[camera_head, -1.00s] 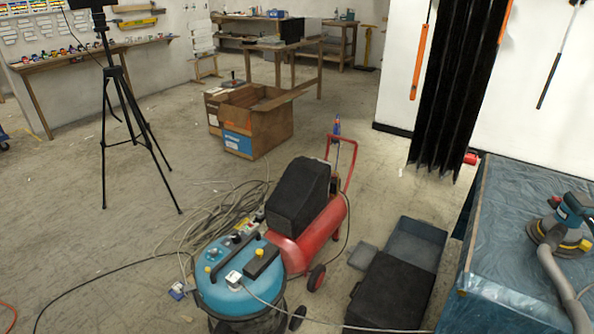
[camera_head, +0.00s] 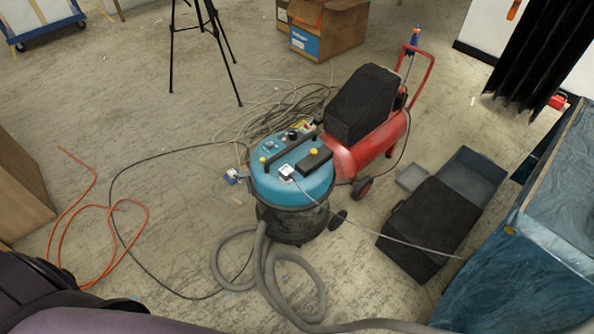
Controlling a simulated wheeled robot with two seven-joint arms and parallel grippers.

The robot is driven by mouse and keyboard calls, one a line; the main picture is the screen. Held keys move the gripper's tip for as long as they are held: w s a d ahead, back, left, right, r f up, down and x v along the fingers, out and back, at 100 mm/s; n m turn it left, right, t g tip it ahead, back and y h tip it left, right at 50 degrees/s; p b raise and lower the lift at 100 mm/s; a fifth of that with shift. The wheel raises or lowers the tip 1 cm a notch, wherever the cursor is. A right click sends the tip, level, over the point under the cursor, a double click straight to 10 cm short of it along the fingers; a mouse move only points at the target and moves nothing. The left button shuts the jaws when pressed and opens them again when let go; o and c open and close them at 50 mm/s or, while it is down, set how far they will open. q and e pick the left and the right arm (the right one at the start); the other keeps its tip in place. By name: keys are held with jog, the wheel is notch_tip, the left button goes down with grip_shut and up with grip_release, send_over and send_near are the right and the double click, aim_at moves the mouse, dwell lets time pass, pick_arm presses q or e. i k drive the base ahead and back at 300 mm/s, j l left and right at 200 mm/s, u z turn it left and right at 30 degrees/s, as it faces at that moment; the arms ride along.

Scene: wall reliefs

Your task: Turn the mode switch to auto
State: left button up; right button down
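A vacuum with a blue lid (camera_head: 318,187) and a dark drum stands on the floor near the middle of the view. Its lid carries a black handle, a black block, yellow latches and a small panel at the back. A dark round knob (camera_head: 291,135) shows on that panel; it may be the mode switch. Its marks and setting are too small to read. Neither of my grippers is in view.
A red compressor (camera_head: 372,144) stands just behind the vacuum. A grey hose (camera_head: 316,290) loops in front, and an orange cable (camera_head: 104,206) lies left. A black case (camera_head: 430,230) and a blue-covered table (camera_head: 530,270) are at right. Floor left of the vacuum is mostly free.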

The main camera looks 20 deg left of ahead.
aim_at(292, 135)
jog(key=i+j, duration=0.1)
jog(key=j, duration=0.4)
jog(key=i+j, duration=0.15)
jog(key=j, duration=0.35)
jog(key=i+j, duration=0.1)
jog(key=j, duration=0.35)
jog(key=i+j, duration=0.1)
jog(key=j, duration=0.4)
jog(key=z, duration=0.05)
